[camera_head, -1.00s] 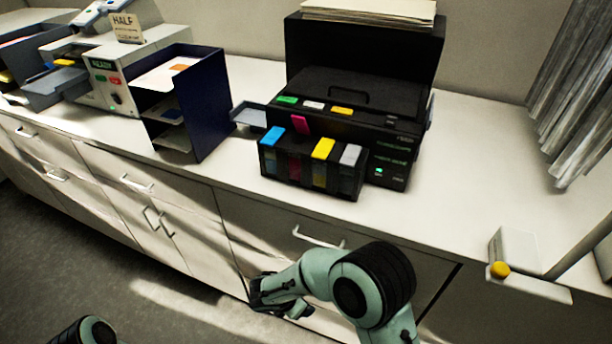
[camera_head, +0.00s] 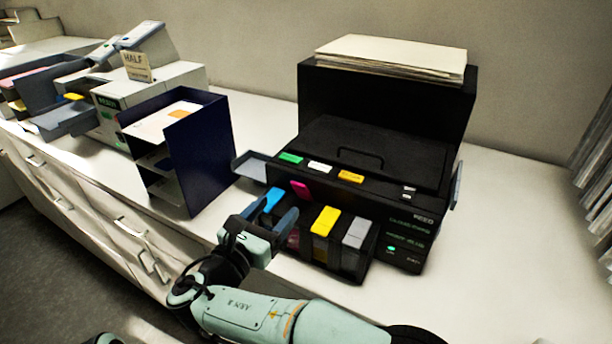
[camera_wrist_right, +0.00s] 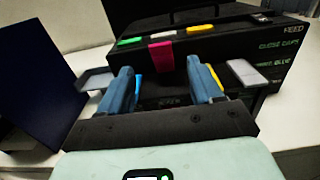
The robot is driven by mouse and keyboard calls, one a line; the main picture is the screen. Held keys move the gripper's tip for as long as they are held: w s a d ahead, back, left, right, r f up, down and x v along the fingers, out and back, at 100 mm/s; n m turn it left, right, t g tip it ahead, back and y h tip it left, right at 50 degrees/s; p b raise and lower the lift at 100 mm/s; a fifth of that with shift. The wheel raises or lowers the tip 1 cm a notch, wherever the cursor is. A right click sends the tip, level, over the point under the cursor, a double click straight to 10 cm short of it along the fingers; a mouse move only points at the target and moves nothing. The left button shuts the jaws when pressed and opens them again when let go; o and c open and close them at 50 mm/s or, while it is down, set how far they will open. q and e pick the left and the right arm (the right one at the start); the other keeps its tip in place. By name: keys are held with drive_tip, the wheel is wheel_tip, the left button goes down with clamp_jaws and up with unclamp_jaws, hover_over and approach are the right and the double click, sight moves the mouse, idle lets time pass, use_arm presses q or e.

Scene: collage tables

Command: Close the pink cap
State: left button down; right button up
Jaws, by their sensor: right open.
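The pink cap (camera_head: 300,189) stands tilted up at the back of the ink tank row (camera_head: 352,262), on the front of the black printer (camera_head: 385,195). The blue cap (camera_head: 268,202), yellow cap (camera_head: 326,221) and grey cap (camera_head: 358,233) lie flat on their tanks. My right gripper (camera_head: 270,213) is in front of the tanks, open and empty. In the right wrist view the raised pink cap (camera_wrist_right: 161,57) shows beyond and between the two blue fingers (camera_wrist_right: 162,80), apart from them. My left gripper is out of view.
A navy paper sorter (camera_head: 200,155) stands left of the printer, with a small grey tray (camera_head: 250,167) between them. Paper (camera_head: 390,55) lies on top of the printer's rear block. The white counter is clear to the right (camera_head: 500,230).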

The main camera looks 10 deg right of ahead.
sight(298, 186)
drive_tip(key=p+x, duration=0.1)
drive_tip(key=x, duration=1.1)
drive_tip(key=shift+p, duration=0.4)
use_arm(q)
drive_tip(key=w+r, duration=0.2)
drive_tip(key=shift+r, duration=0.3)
use_arm(e)
clamp_jaws()
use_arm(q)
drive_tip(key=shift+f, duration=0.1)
use_arm(e)
drive_tip(key=shift+s, duration=0.1)
